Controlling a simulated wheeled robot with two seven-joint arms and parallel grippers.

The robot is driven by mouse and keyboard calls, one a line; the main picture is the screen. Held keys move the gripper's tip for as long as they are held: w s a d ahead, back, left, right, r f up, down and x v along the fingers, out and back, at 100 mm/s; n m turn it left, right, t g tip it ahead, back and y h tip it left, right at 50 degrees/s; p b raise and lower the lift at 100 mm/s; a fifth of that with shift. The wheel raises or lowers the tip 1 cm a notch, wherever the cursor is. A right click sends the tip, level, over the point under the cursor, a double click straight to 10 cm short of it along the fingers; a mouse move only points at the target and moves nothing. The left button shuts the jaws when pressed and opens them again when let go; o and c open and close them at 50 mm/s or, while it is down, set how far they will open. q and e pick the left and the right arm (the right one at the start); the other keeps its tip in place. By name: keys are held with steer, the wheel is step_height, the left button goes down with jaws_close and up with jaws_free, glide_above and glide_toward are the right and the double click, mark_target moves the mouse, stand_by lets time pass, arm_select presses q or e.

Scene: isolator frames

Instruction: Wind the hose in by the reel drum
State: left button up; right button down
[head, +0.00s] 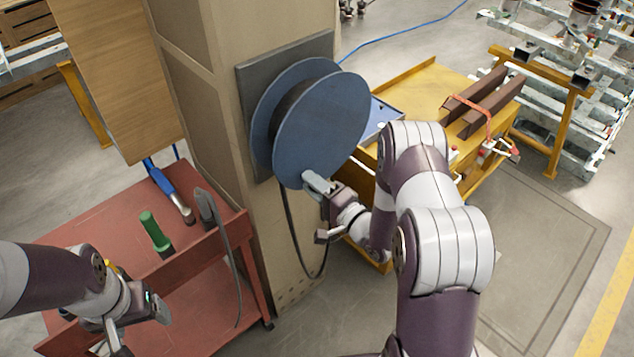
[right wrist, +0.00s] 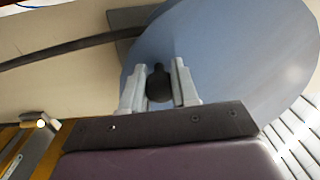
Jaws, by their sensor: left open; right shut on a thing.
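The blue reel drum (head: 335,125) is mounted on a dark plate on the beige pillar, with dark hose wound between its discs. The black hose (head: 291,225) hangs below the drum in a loop; it also shows in the right wrist view (right wrist: 65,47). My right gripper (head: 318,185) is at the drum's lower rim, shut on a black knob (right wrist: 158,84) that stands on the disc's face. In the head view its fingers hide the knob. My left gripper (head: 138,324) is open and empty, low at the left by the red cart, away from the drum.
The red cart (head: 105,222) carries a green-handled tool (head: 153,231), a blue-handled tool (head: 166,190) and a dark grey piece (head: 206,207) with a dark strip hanging down. A yellow bench (head: 425,85) stands behind my right arm.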

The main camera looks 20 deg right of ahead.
mark_target(294, 134)
steer(key=r+m+p, duration=0.1)
steer(key=a+r+m+p, duration=0.1)
steer(key=m, duration=0.1)
steer(key=s+a+r+m+p, duration=0.1)
steer(key=r+p, duration=0.1)
steer(key=shift+a+r+m, duration=0.1)
steer(key=shift+a+m, duration=0.15)
steer(key=shift+m, duration=0.05)
steer(key=r+m+p, duration=0.4)
steer(key=a+r+m+p, duration=0.1)
steer(key=r+m+p, duration=0.1)
steer(key=shift+s+m+h, duration=0.25)
steer(key=shift+m+h, duration=0.05)
steer(key=shift+m, duration=0.1)
steer(key=r+m+p, duration=0.2)
steer(key=m, duration=0.1)
steer(key=shift+w+d+r, duration=0.15)
steer(key=shift+d+r, duration=0.15)
steer(key=shift+d, duration=0.05)
steer(key=shift+w+d+r+m+p, duration=0.15)
steer(key=shift+d+r+m+p, duration=0.2)
steer(key=shift+r+m+p, duration=0.55)
steer(key=shift+f, duration=0.2)
steer(key=c, duration=0.9)
jaws_free()
steer(key=shift+o, duration=0.2)
steer(key=shift+d, duration=0.1)
